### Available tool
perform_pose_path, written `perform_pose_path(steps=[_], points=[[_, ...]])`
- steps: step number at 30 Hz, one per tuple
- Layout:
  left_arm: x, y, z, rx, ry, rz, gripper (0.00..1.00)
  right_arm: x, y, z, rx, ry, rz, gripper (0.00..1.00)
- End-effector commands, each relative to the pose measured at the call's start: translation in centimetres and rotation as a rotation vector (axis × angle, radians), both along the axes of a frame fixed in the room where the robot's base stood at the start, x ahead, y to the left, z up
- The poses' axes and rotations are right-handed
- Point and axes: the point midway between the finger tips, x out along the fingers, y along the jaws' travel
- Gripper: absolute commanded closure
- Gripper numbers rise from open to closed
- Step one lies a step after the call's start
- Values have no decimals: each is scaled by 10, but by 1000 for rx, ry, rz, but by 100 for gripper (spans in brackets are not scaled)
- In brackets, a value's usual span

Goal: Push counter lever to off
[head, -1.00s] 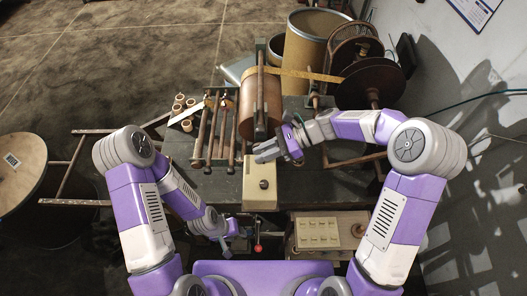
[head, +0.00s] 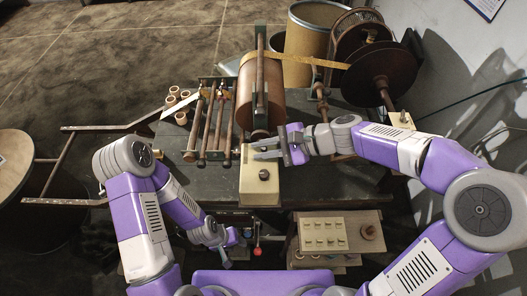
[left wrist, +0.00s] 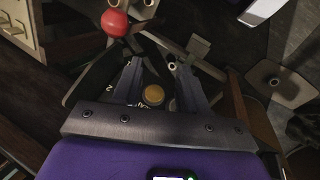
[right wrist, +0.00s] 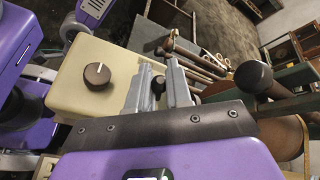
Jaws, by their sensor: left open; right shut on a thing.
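The counter is a cream box (head: 260,186) with a dark round knob on top, at the table's front edge. The right wrist view shows the box (right wrist: 78,82) and its brown knob (right wrist: 97,75) with a white mark. My right gripper (head: 258,151) is at the far end of the box. Its jaws (right wrist: 160,85) are shut on a small dark piece (right wrist: 157,86) beside the box, seemingly the lever; the fingers hide much of it. I cannot read an off mark. My left gripper (head: 224,256) hangs low before the table, open and empty.
A large brown roll (head: 246,100) and parallel rods (head: 212,125) lie beyond the counter. A red ball knob (head: 257,251) stands near my left gripper; it also shows in the left wrist view (left wrist: 115,22). A button panel (head: 324,233) is at lower right.

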Motion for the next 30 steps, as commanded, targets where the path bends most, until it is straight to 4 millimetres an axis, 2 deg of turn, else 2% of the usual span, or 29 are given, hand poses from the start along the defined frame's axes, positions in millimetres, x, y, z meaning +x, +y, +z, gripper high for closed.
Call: perform_pose_path(steps=[4, 17, 18, 22, 30], points=[[0, 0, -6, 0, 0, 0, 57, -1, 0, -2, -1, -23, 1, 100], [0, 0, -6, 0, 0, 0, 57, -2, 0, -1, -2, -28, 1, 100], [0, 0, -6, 0, 0, 0, 57, -2, 0, -1, -2, -28, 1, 76], [0, 0, -6, 0, 0, 0, 57, -2, 0, -1, -2, -28, 1, 57], [0, 0, -6, 0, 0, 0, 57, -1, -1, 0, -1, -29, 0, 57]])
